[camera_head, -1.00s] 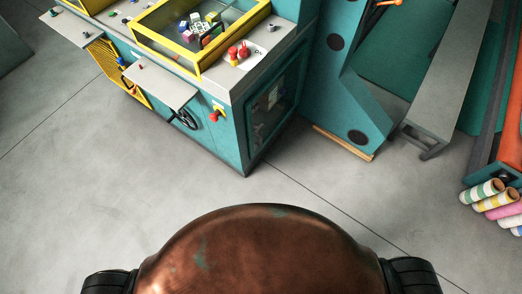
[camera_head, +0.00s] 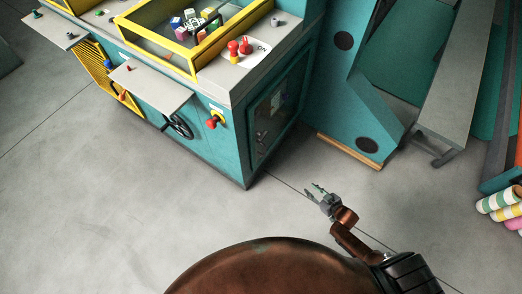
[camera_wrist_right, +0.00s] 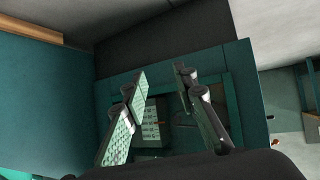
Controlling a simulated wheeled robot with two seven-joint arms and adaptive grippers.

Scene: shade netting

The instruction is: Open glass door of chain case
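The chain case's glass door (camera_head: 277,112) is a dark pane in a teal frame on the right-hand side of the teal machine. It appears shut. My right gripper (camera_head: 316,190) is in front of and below that side in the head view, apart from it, over the grey floor. In the right wrist view the right gripper (camera_wrist_right: 160,82) is open and empty, with its fingers spread toward the teal frame (camera_wrist_right: 245,85) and the dark glass. A pale panel (camera_wrist_right: 151,130) shows behind the glass between the fingers. My left gripper is out of the head view.
The machine's top carries a yellow-framed box (camera_head: 190,62) and red knobs (camera_head: 240,46). A teal panel (camera_head: 350,90) stands close to the right of the door.

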